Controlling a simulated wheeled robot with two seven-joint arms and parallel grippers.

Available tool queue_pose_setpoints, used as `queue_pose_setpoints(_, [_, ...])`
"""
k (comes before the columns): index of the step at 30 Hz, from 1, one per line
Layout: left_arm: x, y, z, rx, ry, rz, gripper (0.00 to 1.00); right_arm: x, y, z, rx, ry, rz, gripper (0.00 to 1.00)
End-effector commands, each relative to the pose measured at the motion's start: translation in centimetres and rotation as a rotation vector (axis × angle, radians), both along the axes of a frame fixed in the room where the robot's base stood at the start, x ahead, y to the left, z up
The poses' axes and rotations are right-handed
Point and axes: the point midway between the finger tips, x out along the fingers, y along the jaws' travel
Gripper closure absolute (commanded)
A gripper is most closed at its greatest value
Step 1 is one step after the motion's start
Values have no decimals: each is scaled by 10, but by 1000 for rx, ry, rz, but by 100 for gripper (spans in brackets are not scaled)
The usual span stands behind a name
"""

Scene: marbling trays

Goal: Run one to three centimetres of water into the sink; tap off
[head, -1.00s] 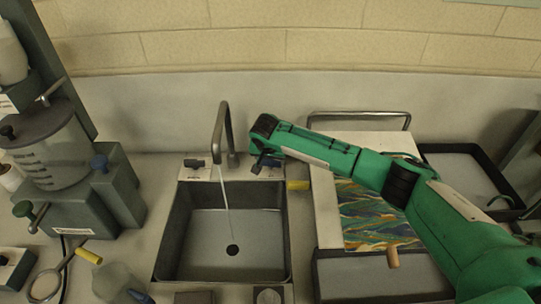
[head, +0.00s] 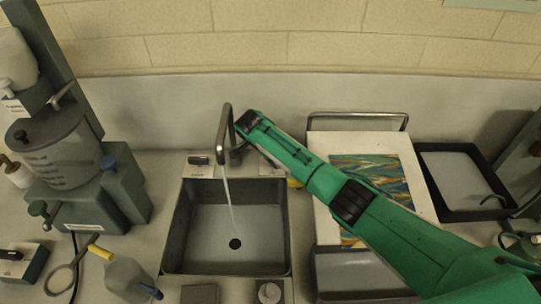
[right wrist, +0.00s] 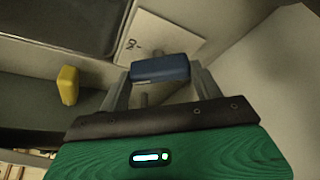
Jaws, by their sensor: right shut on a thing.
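The grey sink (head: 187,215) sits in the counter with a dark round spot (head: 235,244) on its floor. The tap (head: 228,118) stands behind it, and a thin water stream (head: 229,200) runs from its spout into the sink. I cannot tell how deep the water is. A dark tap handle (head: 199,160) shows left of the spout. In the right wrist view my right gripper (right wrist: 160,76) is shut on the blue tap handle (right wrist: 160,68). In the head view this handle is hidden by my arm. My left gripper is in neither view.
Right of the sink are a board with a marbled sheet (head: 372,172) and a dark-rimmed tray (head: 428,180). A yellow piece (right wrist: 68,85) lies near my right gripper. A grey machine (head: 85,210) stands left, with a bottle (head: 128,277) in front.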

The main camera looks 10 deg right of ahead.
Motion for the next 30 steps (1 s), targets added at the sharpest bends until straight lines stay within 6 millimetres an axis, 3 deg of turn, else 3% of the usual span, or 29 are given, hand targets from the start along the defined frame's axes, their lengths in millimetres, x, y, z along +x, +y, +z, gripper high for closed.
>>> queue_pose_setpoints(17, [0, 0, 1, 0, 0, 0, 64, 1, -1, 0, -2, -1, -34, 57])
queue_pose_setpoints(18, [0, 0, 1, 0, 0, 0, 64, 1, -1, 0, -2, -1, -34, 31])
queue_pose_setpoints(21, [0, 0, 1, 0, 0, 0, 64, 1, -1, 0, -2, -2, -33, 13])
queue_pose_setpoints(30, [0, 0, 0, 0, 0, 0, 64, 1, 1, 1, 0, -2, -32, 13])
